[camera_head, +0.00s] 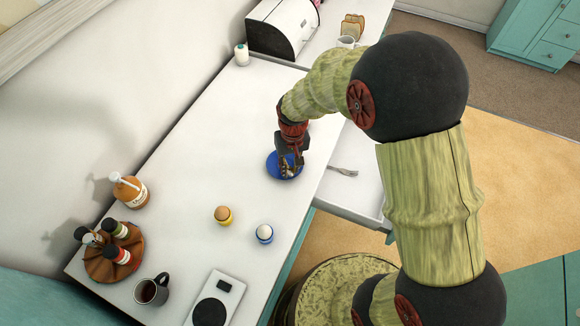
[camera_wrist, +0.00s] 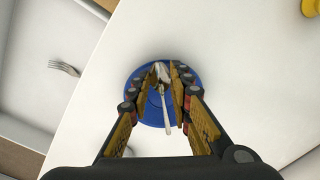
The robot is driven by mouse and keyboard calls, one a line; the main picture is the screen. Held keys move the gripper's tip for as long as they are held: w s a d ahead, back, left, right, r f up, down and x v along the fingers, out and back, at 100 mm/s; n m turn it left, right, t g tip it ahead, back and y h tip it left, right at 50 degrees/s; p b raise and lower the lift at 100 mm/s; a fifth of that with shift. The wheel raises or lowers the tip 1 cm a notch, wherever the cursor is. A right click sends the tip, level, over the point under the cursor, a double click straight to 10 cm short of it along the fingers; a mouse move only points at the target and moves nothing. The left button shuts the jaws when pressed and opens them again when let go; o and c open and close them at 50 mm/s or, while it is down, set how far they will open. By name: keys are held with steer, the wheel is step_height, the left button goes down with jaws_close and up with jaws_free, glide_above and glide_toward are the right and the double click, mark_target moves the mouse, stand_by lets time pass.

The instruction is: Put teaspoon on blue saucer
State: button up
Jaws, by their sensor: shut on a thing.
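The blue saucer (camera_head: 272,164) lies on the white counter near its right edge. It also shows in the wrist view (camera_wrist: 188,119), under my gripper. My gripper (camera_head: 291,171) points down over the saucer, and it also shows in the wrist view (camera_wrist: 164,80). Its fingers are shut on the teaspoon (camera_wrist: 166,120), a slim silvery spoon whose length shows over the saucer. Part of the spoon is hidden between the fingers. I cannot tell whether the spoon touches the saucer.
An open drawer with a fork (camera_head: 343,171) is right of the counter. A dark mug (camera_head: 151,291), a spice carousel (camera_head: 103,265), a pump bottle (camera_head: 131,192) and a scale (camera_head: 215,303) stand at the lower left.

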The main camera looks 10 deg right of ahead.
steer(key=shift+f, duration=0.35)
steer(key=shift+f+b, duration=0.2)
steer(key=shift+b, duration=0.1)
steer(key=o, duration=0.9)
steer(key=shift+c, duration=0.2)
steer(key=shift+r, duration=0.15)
step_height(320, 180, up, 13)
steer(key=p, duration=0.2)
steer(key=shift+d, duration=0.25)
